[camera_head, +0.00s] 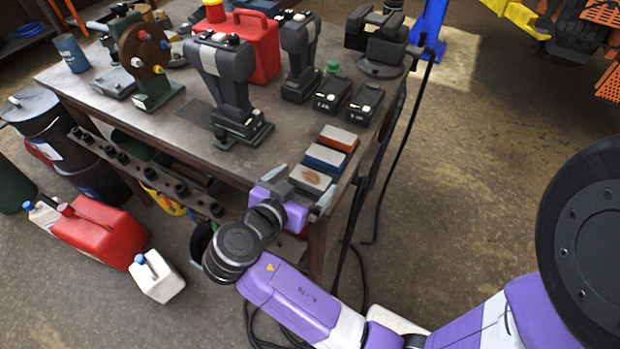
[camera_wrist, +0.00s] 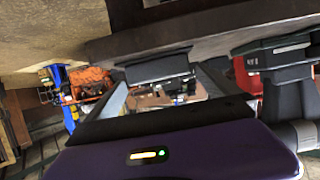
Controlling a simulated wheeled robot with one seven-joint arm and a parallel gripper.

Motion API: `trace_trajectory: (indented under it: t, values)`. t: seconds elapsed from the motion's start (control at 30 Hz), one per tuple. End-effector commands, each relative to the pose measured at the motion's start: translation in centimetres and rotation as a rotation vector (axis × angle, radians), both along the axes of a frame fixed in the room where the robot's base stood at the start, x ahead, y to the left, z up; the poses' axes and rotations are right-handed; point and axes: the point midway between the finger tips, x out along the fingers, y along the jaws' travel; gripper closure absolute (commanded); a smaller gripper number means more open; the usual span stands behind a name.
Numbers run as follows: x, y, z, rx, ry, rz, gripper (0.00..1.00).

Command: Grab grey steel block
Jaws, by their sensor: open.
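The grey steel block (camera_head: 311,179) has a brownish patch on top and sits at the near end of a row of three blocks by the bench corner. My gripper (camera_head: 303,187) is at this corner, its jaws open, one finger on each side of the block's near end. I cannot tell whether the fingers touch it. In the wrist view my gripper (camera_wrist: 162,92) has its two fingers apart. The brownish shape between them is not clear enough to identify.
A blue block (camera_head: 325,158) and an orange block (camera_head: 338,138) lie just behind the grey one. Dark battery packs (camera_head: 332,95), power tools and a red fuel can (camera_head: 255,45) stand further back on the workbench (camera_head: 185,130). Cables hang by its right edge.

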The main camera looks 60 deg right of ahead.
Motion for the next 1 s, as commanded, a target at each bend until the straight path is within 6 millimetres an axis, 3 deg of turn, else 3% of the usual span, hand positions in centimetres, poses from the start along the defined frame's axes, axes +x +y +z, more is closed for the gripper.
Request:
trace_trajectory:
  t: [0.2,0.5,0.9,1.0]
  values:
    - [0.0,-2.4,-1.0,0.001,0.002,-0.002,0.0]
    - [0.1,-2.8,-1.2,0.0,0.001,0.002,0.02]
    - [0.1,-2.8,-1.2,0.0,0.001,0.002,0.8]
    - [0.1,-2.8,-1.1,-0.002,0.0,0.001,0.81]
